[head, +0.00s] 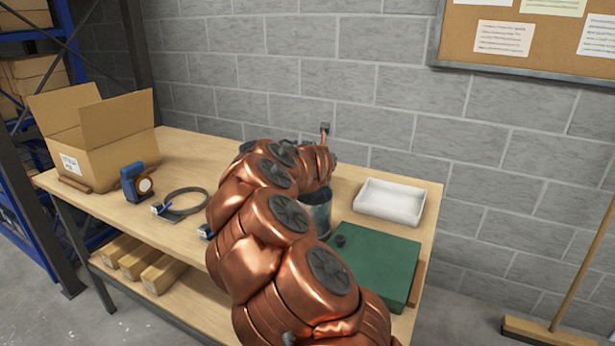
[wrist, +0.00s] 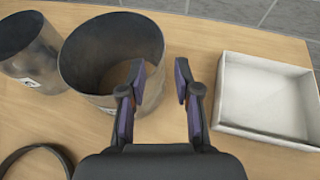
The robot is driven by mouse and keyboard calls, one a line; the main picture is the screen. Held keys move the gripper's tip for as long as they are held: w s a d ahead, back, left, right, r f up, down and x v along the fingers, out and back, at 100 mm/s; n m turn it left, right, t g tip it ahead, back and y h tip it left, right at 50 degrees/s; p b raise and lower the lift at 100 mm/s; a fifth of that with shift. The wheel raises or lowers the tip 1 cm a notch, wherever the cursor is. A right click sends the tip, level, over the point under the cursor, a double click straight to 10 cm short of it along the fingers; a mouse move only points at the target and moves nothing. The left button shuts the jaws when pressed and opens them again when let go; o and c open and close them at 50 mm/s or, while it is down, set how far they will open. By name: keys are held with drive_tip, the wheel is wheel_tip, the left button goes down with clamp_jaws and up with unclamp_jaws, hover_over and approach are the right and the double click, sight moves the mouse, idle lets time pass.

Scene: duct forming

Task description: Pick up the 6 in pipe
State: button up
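Two grey sheet-metal pipes stand in the wrist view: a wide pipe (wrist: 85,75) with its open top toward me, and a narrower pipe (wrist: 38,62) with a white label to its left. I cannot read which is the 6 in pipe. My gripper (wrist: 160,72) is open and empty. Its left finger overlaps the wide pipe's opening and its right finger is outside, to the right of the rim; contact is not clear. In the head view, a grey pipe (head: 318,214) shows partly behind my copper arm, which hides my fingers.
A white tray (head: 390,202), also in the wrist view (wrist: 228,90), lies right of the pipes. A green mat or box (head: 385,265), a black ring (head: 186,202), a blue tape tool (head: 132,184) and an open carton (head: 105,160) are on the workbench (head: 190,150).

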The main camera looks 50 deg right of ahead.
drive_tip(key=shift+p+x, duration=0.5)
drive_tip(key=shift+x, duration=2.9)
drive_tip(key=shift+s+d+r, duration=0.1)
drive_tip(key=shift+d+r, duration=0.05)
clamp_jaws()
